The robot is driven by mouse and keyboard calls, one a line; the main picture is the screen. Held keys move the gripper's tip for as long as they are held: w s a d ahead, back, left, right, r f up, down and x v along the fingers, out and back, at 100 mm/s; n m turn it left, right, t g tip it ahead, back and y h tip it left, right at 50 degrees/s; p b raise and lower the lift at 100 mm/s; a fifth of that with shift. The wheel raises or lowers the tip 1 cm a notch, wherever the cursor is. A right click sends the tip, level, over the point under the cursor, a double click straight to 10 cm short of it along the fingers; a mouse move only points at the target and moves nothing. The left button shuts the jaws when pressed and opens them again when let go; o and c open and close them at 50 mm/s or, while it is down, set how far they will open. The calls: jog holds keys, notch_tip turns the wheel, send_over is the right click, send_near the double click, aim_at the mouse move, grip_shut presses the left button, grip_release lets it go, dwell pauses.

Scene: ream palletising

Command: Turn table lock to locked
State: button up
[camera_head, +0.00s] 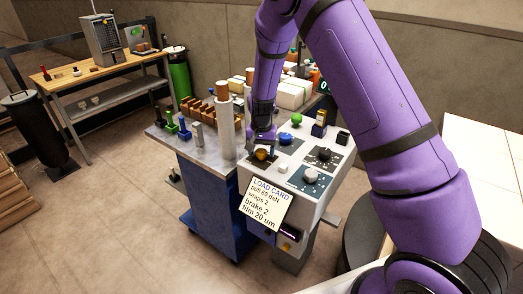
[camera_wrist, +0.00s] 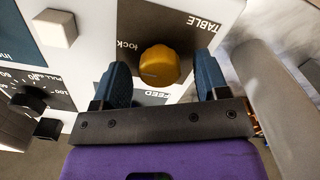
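The table lock is a yellow-orange knob (camera_wrist: 159,66) on a dark plate (camera_wrist: 185,22) marked "TABLE" and "lock" in the wrist view. It also shows in the head view as a small yellow knob (camera_head: 261,155) at the near left of the grey control panel (camera_head: 312,211). My gripper (camera_wrist: 162,78) has its two blue fingers on either side of the knob, with a small gap showing at each side. It is open and holds nothing. In the head view my gripper (camera_head: 262,137) is just above the knob. The knob's pointer direction is hard to tell.
A white button (camera_wrist: 55,28) and a black dial (camera_wrist: 30,93) lie left in the wrist view. A grey post (camera_wrist: 268,85) stands close to the right finger. The panel also has a blue knob (camera_head: 285,138), grey knob (camera_head: 311,176) and load card (camera_head: 266,204).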

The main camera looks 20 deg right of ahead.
jog(key=shift+r, duration=0.1)
notch_tip(320, 180, up, 11)
jog(key=shift+f, duration=0.2)
dwell(0.5)
notch_tip(320, 180, up, 11)
jog(key=n+t, duration=0.1)
send_over(262, 151)
jog(key=s+d, duration=0.2)
jog(key=s, duration=0.4)
jog(key=s+d+r+n+t+y, duration=0.1)
jog(key=s+d+r+n+t, duration=0.1)
jog(key=s+r, duration=0.75)
jog(key=s+d+r+n+t, duration=0.1)
jog(key=s+r, duration=0.1)
jog(key=s, duration=0.9)
jog(key=s+d+r+n+t+h, duration=0.1)
jog(key=s+r, duration=0.1)
jog(key=s, duration=0.8)
jog(key=shift+s+d+n, duration=0.3)
jog(key=shift+s+d, duration=0.05)
jog(key=shift+s, duration=0.05)
